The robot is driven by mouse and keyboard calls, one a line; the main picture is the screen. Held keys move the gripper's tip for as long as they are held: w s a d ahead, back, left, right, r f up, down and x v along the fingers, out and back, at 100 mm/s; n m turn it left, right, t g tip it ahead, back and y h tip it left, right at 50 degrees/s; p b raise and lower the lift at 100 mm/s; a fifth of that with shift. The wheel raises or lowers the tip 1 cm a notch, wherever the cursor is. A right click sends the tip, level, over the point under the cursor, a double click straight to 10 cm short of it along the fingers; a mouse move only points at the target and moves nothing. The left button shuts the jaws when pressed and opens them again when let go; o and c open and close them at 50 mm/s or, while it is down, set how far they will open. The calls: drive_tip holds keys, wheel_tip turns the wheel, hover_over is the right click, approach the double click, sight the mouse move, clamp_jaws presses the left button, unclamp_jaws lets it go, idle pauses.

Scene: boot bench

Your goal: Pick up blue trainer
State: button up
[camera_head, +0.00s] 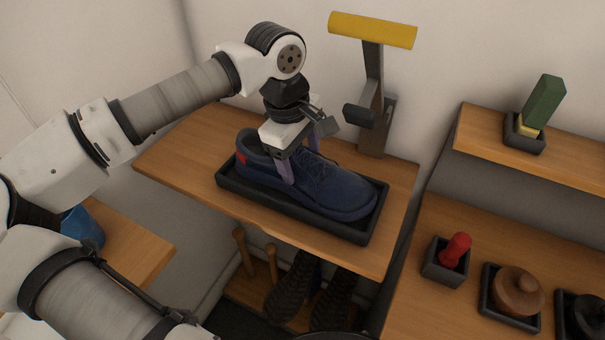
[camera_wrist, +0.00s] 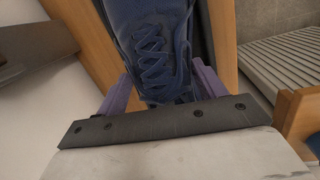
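The blue trainer (camera_head: 322,184) lies in a shallow black tray (camera_head: 300,220) on the wooden bench top, its toe to the right and a red patch at its heel. My gripper (camera_head: 302,160) is over the trainer, pointing down, with its purple fingers apart on either side of the shoe. In the wrist view the laced upper of the trainer (camera_wrist: 152,45) shows between the two fingers of my gripper (camera_wrist: 165,85). The fingers look open; whether they touch the shoe's sides is hard to see.
At right, shelves carry a green brush (camera_head: 543,100), a red-handled item (camera_head: 456,249) and a brown round item (camera_head: 516,290) in trays.

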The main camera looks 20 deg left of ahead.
drive_tip(key=c, duration=1.3)
drive_tip(key=shift+r+b, duration=0.5)
drive_tip(key=shift+r, duration=0.35)
drive_tip(key=shift+s+a+r+b, duration=0.1)
drive_tip(key=shift+s+r+b, duration=0.15)
drive_tip(key=shift+r, duration=0.15)
drive_tip(key=shift+s+a+r+b, duration=0.15)
drive_tip(key=shift+r+b, duration=0.1)
drive_tip(key=shift+r, duration=0.15)
drive_tip(key=s+a+b, duration=0.3)
drive_tip(key=s+b, duration=0.1)
drive_tip(key=s, duration=1.3)
drive_tip(key=shift+r+b, duration=0.15)
drive_tip(key=shift+b, duration=0.15)
